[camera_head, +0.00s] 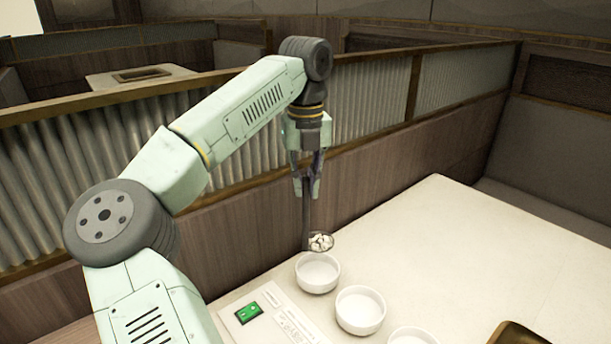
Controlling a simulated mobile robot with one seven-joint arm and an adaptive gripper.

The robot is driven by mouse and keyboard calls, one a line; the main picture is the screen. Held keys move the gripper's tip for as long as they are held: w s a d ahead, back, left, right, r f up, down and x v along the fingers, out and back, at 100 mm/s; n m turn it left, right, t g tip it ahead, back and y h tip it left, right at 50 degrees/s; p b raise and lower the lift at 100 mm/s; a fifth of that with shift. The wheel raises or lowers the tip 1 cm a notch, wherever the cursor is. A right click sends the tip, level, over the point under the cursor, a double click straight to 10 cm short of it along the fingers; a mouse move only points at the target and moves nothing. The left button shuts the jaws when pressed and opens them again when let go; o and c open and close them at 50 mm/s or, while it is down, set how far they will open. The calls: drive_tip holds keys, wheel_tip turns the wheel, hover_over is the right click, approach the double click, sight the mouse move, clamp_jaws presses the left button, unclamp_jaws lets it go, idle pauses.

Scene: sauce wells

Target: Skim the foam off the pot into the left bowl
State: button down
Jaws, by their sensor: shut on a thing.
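My gripper (306,187) is shut on the dark upright handle of a skimmer (307,225). The skimmer's round head hangs at the bottom of the handle, with white foam pieces (320,241) on it. The head appears just above the far rim of the left bowl (318,285), a small white round bowl; the exact gap cannot be told. The left bowl looks empty in the part I see. No pot can be made out in this view.
A second white bowl (360,312) and a third (412,338), cut off by the bottom edge, stand on the pale table (450,240). A panel with a green switch (248,313) lies at front left. A brown-gold object (515,335) is at bottom right. A partition (250,225) stands behind.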

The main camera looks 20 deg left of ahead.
sight(308, 196)
drive_tip(key=shift+f+b, duration=0.55)
drive_tip(key=shift+f, duration=1)
drive_tip(key=shift+r, duration=0.15)
drive_tip(key=n, duration=0.2)
drive_tip(key=n+b, duration=0.1)
drive_tip(key=n, duration=0.1)
drive_tip(key=shift+d+f+b, duration=0.2)
drive_tip(key=shift+b, duration=0.1)
drive_tip(key=s+d+f+n+t+y, duration=0.2)
drive_tip(key=d+f+y, duration=0.2)
drive_tip(key=d+y, duration=0.2)
drive_tip(key=s+d+f+n+t+y+p, duration=0.1)
drive_tip(key=s+d+f+n+y, duration=0.2)
drive_tip(key=d, duration=0.6)
drive_tip(key=shift+d+f+t+y+p, duration=0.2)
drive_tip(key=shift+f+t+y+p, duration=0.15)
drive_tip(key=shift+f+y, duration=0.95)
drive_tip(key=shift+r, duration=0.35)
